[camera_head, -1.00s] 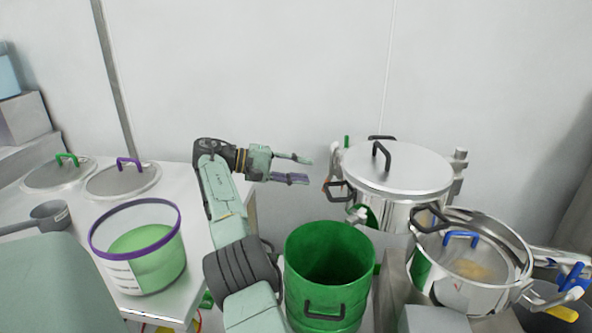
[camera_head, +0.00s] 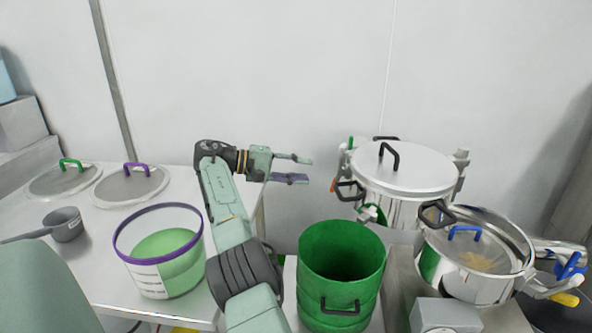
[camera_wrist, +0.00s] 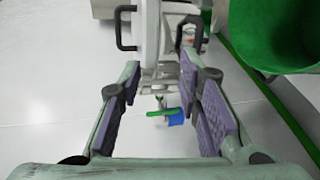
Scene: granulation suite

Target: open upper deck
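The task's upper deck is not labelled. It may be the steel vessel (camera_head: 392,212) at the back right, with a flat round lid (camera_head: 415,170) lying on it and a black handle (camera_head: 389,152) on top. Clamp-like fittings (camera_head: 461,165) stand at its sides, and a black side handle (camera_head: 347,192) faces my gripper. My gripper (camera_head: 299,168) is open and empty, in the air left of this vessel and apart from it. In the wrist view, my gripper's fingers (camera_wrist: 165,108) are spread. Beyond them show black handles (camera_wrist: 125,28) and a green and blue fitting (camera_wrist: 170,116).
A green bin (camera_head: 341,275) stands in front of the vessel. A second steel pot (camera_head: 475,285) with a clear, blue-handled lid is at right. The left table holds a purple-rimmed tub (camera_head: 160,250), a scoop (camera_head: 66,226) and two lids. A white wall is behind.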

